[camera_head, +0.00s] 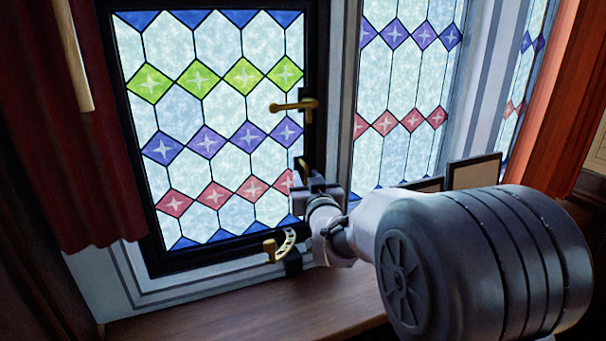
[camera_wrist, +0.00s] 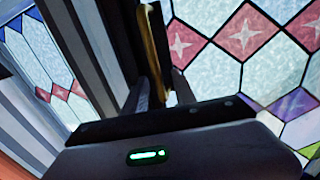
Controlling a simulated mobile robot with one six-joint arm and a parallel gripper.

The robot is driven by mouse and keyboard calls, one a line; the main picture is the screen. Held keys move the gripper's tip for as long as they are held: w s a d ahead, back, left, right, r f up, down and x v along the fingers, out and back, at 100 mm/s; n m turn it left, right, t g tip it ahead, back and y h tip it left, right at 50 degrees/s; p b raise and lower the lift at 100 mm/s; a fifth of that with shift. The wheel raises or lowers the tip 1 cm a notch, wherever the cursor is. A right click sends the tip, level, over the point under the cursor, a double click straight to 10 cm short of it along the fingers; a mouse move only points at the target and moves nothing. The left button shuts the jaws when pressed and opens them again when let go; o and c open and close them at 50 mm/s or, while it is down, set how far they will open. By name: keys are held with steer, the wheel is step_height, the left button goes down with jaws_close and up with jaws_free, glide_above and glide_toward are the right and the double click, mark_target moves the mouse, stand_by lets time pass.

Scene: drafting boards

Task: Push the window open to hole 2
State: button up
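The window (camera_head: 213,145) is a black-framed sash with coloured diamond panes. A brass handle (camera_head: 295,105) sits on its right side. A curved brass stay with holes (camera_head: 283,245) lies at its lower right corner; I cannot tell which hole is engaged. My gripper (camera_head: 307,180) is at the sash's lower right edge, below the handle. In the wrist view, the two fingers of my gripper (camera_wrist: 162,92) stand apart, and an upright brass piece (camera_wrist: 154,50) shows between and beyond them. I cannot tell whether they touch it.
A wooden sill (camera_head: 240,321) runs below the window. A dark red curtain (camera_head: 95,160) hangs at the left and an orange-red one (camera_head: 550,110) at the right. Another leaded pane (camera_head: 408,90) is to the right. Small dark-framed panels (camera_head: 474,172) stand behind my arm.

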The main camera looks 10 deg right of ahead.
steer(key=shift+w, duration=0.2)
steer(key=shift+c, duration=0.4)
jaws_close()
stand_by(0.9)
